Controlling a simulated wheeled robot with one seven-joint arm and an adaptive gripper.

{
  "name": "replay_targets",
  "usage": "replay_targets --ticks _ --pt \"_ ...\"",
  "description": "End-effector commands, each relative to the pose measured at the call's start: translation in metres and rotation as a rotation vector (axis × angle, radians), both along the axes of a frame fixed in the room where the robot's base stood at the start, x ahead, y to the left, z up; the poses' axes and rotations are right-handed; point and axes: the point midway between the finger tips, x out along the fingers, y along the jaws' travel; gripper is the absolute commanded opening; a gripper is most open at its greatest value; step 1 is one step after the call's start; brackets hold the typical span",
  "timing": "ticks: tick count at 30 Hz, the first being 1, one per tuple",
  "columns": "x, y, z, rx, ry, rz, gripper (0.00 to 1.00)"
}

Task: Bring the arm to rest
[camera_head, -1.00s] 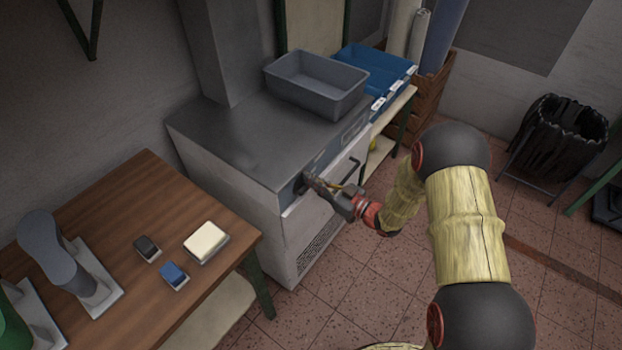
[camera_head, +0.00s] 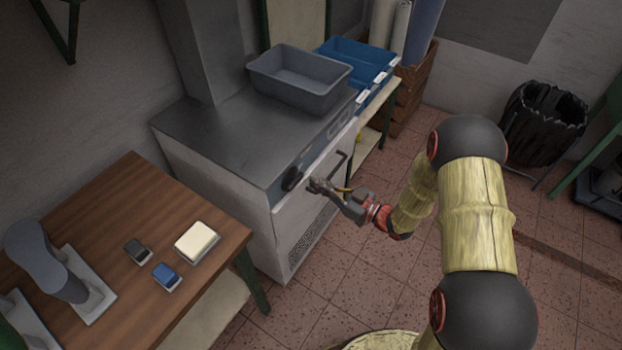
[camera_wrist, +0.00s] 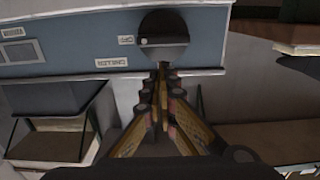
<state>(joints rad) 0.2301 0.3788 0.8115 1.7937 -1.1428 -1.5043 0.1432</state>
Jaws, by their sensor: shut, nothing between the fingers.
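My gripper (camera_head: 314,185) is in front of the grey metal machine (camera_head: 215,170), close to its control panel. In the wrist view my gripper (camera_wrist: 160,78) has its fingertips together, with nothing held between them. A round dark knob (camera_wrist: 163,38) on the blue panel is just beyond the fingertips, by a label reading OFF. The knob also shows in the head view (camera_head: 291,179), now apart from the fingers. My arm stretches from the lower right, bent at the elbow.
A grey bin (camera_head: 300,80) stands on the machine, with blue trays (camera_head: 355,62) behind it. A door handle (camera_head: 341,164) juts out near my gripper. A wooden table (camera_head: 105,225) is at left, a black bin (camera_head: 545,120) at right. Tiled floor is open below.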

Motion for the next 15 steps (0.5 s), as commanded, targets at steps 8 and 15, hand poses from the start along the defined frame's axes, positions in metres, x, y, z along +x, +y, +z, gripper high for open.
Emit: replay_targets --ticks 8,15 --pt "-0.0109 -0.0137 0.0007 0.001 0.0 0.0 0.0" --pt "-0.0114 -0.0138 0.0005 0.001 -0.001 0.001 0.0"
